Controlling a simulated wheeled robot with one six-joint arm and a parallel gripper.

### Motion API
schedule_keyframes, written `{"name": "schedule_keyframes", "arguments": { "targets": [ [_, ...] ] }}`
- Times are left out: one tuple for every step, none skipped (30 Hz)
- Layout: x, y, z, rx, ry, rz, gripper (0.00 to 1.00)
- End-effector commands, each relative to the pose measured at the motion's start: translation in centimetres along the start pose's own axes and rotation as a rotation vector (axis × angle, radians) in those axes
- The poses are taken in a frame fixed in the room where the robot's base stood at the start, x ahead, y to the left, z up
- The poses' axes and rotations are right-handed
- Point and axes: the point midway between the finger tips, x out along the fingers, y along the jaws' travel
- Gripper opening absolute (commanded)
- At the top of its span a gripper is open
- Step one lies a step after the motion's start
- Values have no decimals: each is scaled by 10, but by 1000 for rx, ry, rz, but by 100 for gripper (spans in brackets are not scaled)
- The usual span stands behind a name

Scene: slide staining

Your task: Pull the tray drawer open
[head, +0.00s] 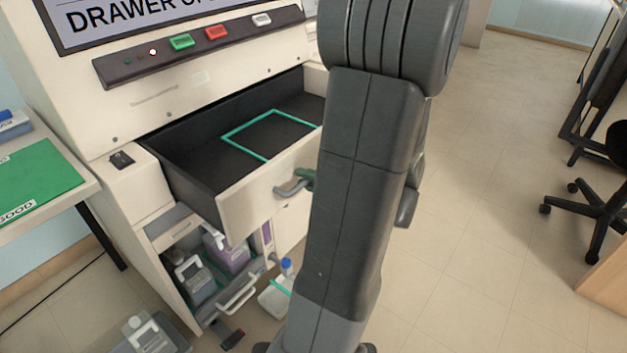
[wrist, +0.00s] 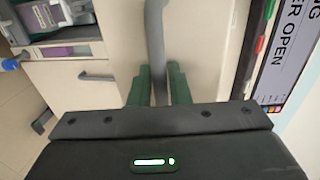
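The tray drawer (head: 262,203) stands pulled out from the cream machine. Its dark inside shows a teal rectangle outline (head: 232,137) on the floor and no tray. The grey drawer handle (head: 290,190) is on its front; it also runs upright through the middle of the wrist view (wrist: 156,45). My gripper (wrist: 159,84) has its green fingers on both sides of the handle, close against it. In the head view only a green fingertip (head: 305,179) shows at the handle; my arm hides the rest and the drawer's right end.
The machine's screen (head: 140,15) reads "DRAWER O..." and, in the wrist view, "...ER OPEN". Below the drawer is an open lower compartment with bottles (head: 195,278). A side table with a green mat (head: 35,180) stands left. The floor at right is clear up to a chair (head: 595,210).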

Motion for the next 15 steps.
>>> {"name": "schedule_keyframes", "arguments": {
  "targets": [
    [-2, 0, 0, 0, 1, 0, 16],
    [-3, 0, 0, 0, 1, 0, 16],
    [-6, -1, 0, 0, 2, -1, 16],
    [-8, -1, -1, 0, 3, -1, 16],
    [-11, -1, -1, 0, 4, -1, 16],
    [-16, -1, -1, 0, 4, 0, 16],
    [-20, -1, -1, 0, 5, 0, 16],
    [-25, -1, -1, 1, 5, -1, 16],
    [-32, -1, -1, 1, 6, 0, 16],
    [-37, -1, -1, 1, 6, 0, 16],
    [-42, -2, -1, 1, 6, -1, 16],
    [-49, -1, -1, 1, 6, 0, 16],
    [-54, -1, -1, 1, 6, 0, 16],
    [-59, -2, -1, 1, 6, -1, 16],
    [-66, -1, -1, 1, 6, 0, 16]
  ]
}}
